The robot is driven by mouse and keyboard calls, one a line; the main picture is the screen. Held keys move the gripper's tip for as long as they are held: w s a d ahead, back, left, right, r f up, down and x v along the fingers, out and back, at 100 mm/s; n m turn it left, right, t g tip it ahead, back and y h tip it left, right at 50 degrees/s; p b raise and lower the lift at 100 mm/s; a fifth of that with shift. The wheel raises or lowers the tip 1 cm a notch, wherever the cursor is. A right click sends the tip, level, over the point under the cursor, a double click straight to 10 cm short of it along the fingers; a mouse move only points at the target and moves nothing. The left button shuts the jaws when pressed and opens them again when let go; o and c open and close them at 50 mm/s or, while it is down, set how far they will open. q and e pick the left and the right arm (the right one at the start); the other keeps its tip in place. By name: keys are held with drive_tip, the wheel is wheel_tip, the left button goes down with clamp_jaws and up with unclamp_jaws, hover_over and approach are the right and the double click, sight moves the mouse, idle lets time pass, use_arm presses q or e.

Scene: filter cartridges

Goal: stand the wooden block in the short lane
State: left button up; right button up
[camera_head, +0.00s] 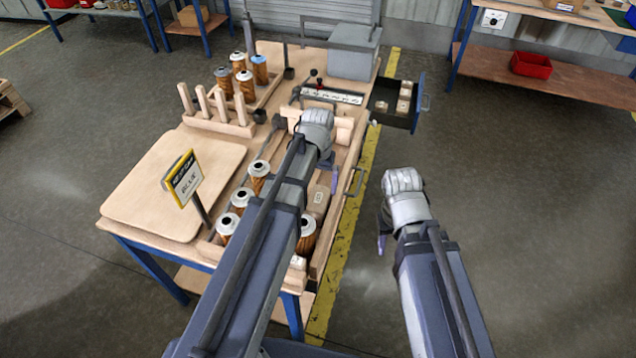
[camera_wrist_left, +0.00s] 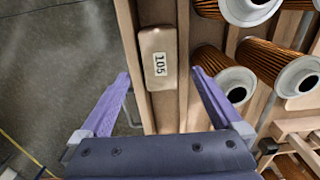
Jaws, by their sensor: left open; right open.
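The wooden block (camera_wrist_left: 157,60), tan with a white label reading 105, sits in a narrow wooden lane in the left wrist view. It also shows in the head view (camera_head: 317,201), partly beside my left arm; I cannot tell there whether it lies or stands. My left gripper (camera_wrist_left: 161,75) is open, with one purple finger on either side of the lane, at the near end of the block and not closed on it. In the head view my left arm hides most of that gripper. My right gripper (camera_head: 382,235) is open and empty over the floor, right of the table.
Several orange filter cartridges (camera_head: 240,198) with pale caps stand in the tray beside the block. A sign reading BLUE (camera_head: 185,178) stands by a bare board (camera_head: 150,200). Wooden pegs (camera_head: 203,102), a grey box (camera_head: 352,60) and an open drawer (camera_head: 392,120) are further back.

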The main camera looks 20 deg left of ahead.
sight(318, 199)
use_arm(q)
wheel_tip(318, 199, up, 6)
drive_tip(key=r+p, duration=0.1)
drive_tip(key=p, duration=0.4)
drive_tip(key=s+d+m+y, duration=0.1)
drive_tip(key=s+d+m, duration=0.2)
drive_tip(key=s+d, duration=0.7)
drive_tip(key=s, duration=0.4)
drive_tip(key=shift+s+d+f, duration=0.15)
drive_tip(key=shift+d+f, duration=0.1)
drive_tip(key=shift+d, duration=0.1)
